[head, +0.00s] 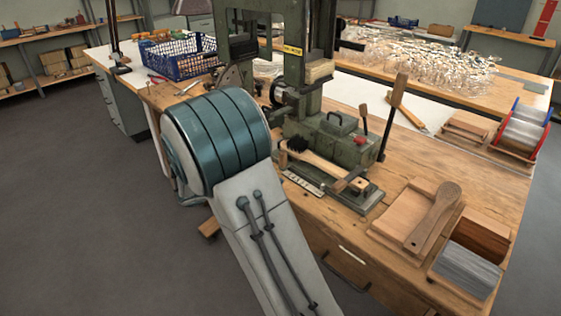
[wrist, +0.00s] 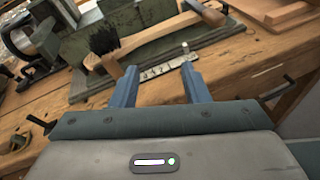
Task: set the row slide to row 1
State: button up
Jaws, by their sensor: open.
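A pale scale strip (head: 303,184) with dark marks lies along the front of the green machine's base. It also shows in the wrist view (wrist: 163,70), just beyond my gripper (wrist: 159,68), with digits too small to read surely. My gripper's two blue fingers are apart with nothing between them. A small white-tipped pin (wrist: 185,46) stands behind the strip; I cannot tell if it belongs to the row slide. A brush (head: 325,168) with dark bristles (wrist: 102,41) and a wooden handle lies over the base above the strip. The slide's row setting cannot be read. My arm hides my gripper in the head view.
The green tufting machine (head: 335,137) stands on the wooden bench (head: 430,160). An upright wooden-handled lever (head: 397,92) rises at its right. A wooden tray with a paddle-shaped blank (head: 435,215) sits at the right. A blue crate (head: 185,58) is behind left.

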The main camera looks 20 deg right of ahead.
aim_at(283, 151)
jog(key=w+a+f+n+t+h+b, duration=0.1)
jog(key=w+a+f+n+t+h, duration=0.1)
jog(key=w+a+f+n+t, duration=0.25)
jog(key=shift+g, duration=0.35)
jog(key=x, duration=0.5)
jog(key=r+x, duration=0.1)
jog(key=x, duration=0.4)
jog(key=w+x, duration=0.1)
jog(key=x, duration=0.4)
jog(key=shift+w+r+b, duration=0.2)
jog(key=shift+r+b, duration=0.1)
jog(key=shift+r, duration=0.05)
grip_shut()
